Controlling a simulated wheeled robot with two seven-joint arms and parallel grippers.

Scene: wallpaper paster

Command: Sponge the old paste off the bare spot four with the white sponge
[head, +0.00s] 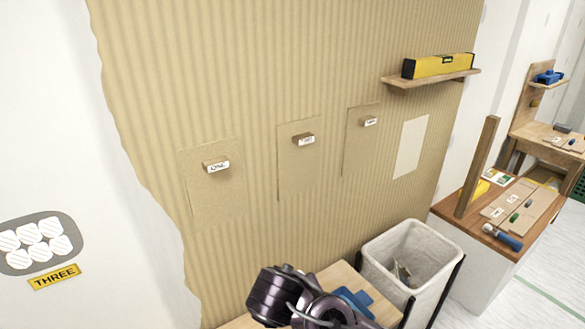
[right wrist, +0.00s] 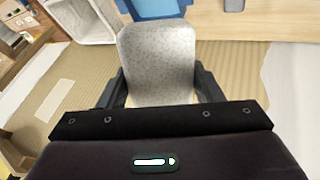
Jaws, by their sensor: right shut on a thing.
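The bare spot (head: 411,147) is a pale cream rectangle on the striped wall, right of three labelled panels. No number is readable on it; a pale patch also shows at the lower left of the right wrist view (right wrist: 52,100). My right gripper (right wrist: 158,85) is shut on the white sponge (right wrist: 158,55), a pale speckled block between its fingers. In the head view only dark parts of my arm show at the bottom, and the sponge is hidden. The sponge is apart from the bare spot. My left gripper is not in view.
A pale bin (head: 405,262) stands below the bare spot, with scraps inside. A shelf (head: 430,80) above carries a yellow level (head: 438,66). A blue object (head: 352,302) lies on the wooden surface near my arm. A workbench (head: 515,225) with tools stands right.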

